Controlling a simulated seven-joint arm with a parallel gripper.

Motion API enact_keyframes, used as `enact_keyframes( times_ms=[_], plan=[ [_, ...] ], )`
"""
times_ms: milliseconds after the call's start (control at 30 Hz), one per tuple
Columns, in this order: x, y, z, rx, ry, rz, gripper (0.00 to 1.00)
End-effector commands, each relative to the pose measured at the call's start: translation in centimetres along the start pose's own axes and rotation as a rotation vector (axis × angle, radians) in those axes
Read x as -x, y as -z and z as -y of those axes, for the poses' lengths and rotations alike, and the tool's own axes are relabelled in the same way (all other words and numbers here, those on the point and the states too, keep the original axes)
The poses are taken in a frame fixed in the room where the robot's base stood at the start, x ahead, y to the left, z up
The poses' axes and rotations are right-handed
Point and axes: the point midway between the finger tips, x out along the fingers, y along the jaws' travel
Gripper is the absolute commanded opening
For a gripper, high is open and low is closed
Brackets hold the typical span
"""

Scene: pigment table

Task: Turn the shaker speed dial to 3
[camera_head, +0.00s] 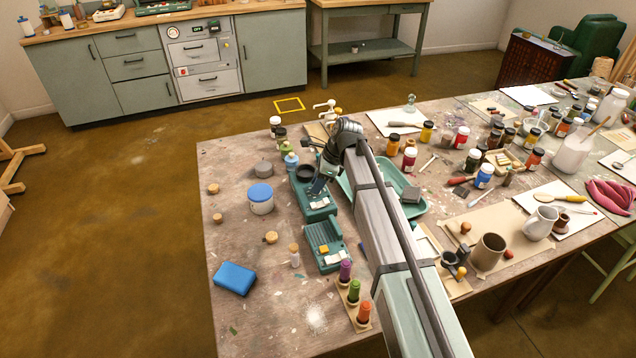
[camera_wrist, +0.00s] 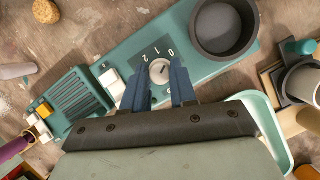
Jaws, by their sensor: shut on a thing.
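The shaker is a teal unit (camera_head: 317,213) near the left part of the table, with a round dark cup (camera_head: 306,172) at its far end. In the wrist view its teal body (camera_wrist: 122,57) carries a pale round speed dial (camera_wrist: 160,71) on a dark scale plate. Numerals including 0, 1 and 2 show around the dial; the rest are hidden by the fingers. I cannot tell the dial's exact setting. My gripper (camera_wrist: 159,88) has its two blue fingers on either side of the dial and is shut on it. In the head view my gripper (camera_head: 318,187) is partly hidden by my arm.
A second teal unit (camera_head: 325,262) with a ribbed top stands near the shaker. A teal tray (camera_head: 421,206) lies close on the right. Pigment jars crowd the right side.

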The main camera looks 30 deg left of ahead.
Motion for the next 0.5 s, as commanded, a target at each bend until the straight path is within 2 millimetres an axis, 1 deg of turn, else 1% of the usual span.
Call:
enact_keyframes(
  times_ms=[33,133,367,500],
  plan=[
    [0.01,0.0,0.01,0.0,0.0,0.0,0.09],
    [0.01,0.0,0.01,0.0,0.0,0.0,0.0],
    [0.01,0.0,0.05,0.011,-0.004,0.0,0.0],
    [0.01,-0.01,0.13,0.048,-0.021,0.0,0.0]
  ],
)
